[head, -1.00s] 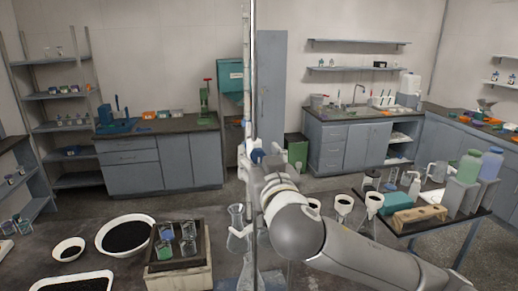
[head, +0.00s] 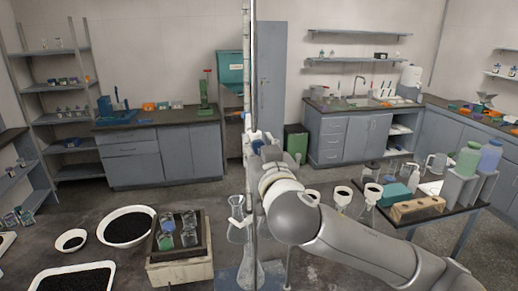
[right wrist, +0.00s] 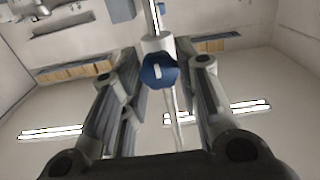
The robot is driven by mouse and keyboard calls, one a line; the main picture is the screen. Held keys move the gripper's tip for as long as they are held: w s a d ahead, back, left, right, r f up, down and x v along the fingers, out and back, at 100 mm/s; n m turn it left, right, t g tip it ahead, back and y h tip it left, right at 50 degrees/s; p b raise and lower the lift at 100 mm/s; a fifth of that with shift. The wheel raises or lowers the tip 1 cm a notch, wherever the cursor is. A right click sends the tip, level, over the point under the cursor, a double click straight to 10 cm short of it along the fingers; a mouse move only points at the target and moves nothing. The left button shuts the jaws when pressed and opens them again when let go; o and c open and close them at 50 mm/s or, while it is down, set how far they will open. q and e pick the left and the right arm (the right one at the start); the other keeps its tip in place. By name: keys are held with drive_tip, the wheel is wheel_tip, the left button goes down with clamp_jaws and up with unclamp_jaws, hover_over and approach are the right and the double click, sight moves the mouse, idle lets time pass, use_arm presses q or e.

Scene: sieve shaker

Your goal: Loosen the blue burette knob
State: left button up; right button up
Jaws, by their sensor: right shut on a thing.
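The blue burette knob (right wrist: 157,73) shows in the right wrist view as a faceted blue piece with a white slot, on a pale stem. My right gripper (right wrist: 158,85) has one finger on each side of it and is shut on it. The burette (head: 247,60) stands upright as a thin tall tube in the head view. My right gripper (head: 258,146) is at its lower part there, and largely hides the knob. A clear flask (head: 248,272) stands below the burette. My left gripper is not seen.
A thin upright rod (head: 254,210) stands beside the burette. Left are a box with small beakers (head: 178,273) and bowls of dark grains (head: 127,227).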

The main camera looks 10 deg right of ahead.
drive_tip(key=shift+n, duration=0.3)
drive_tip(key=shift+f+n+b, duration=0.1)
drive_tip(key=shift+n+b, duration=0.2)
drive_tip(key=shift+n, duration=0.7)
drive_tip(key=n, duration=0.2)
drive_tip(key=shift+a+n, duration=0.1)
drive_tip(key=shift+n, duration=0.3)
drive_tip(key=n, duration=0.3)
drive_tip(key=shift+n+p, duration=0.3)
drive_tip(key=n, duration=0.4)
drive_tip(key=shift+a+f+n, duration=0.1)
drive_tip(key=shift+n, duration=2.4)
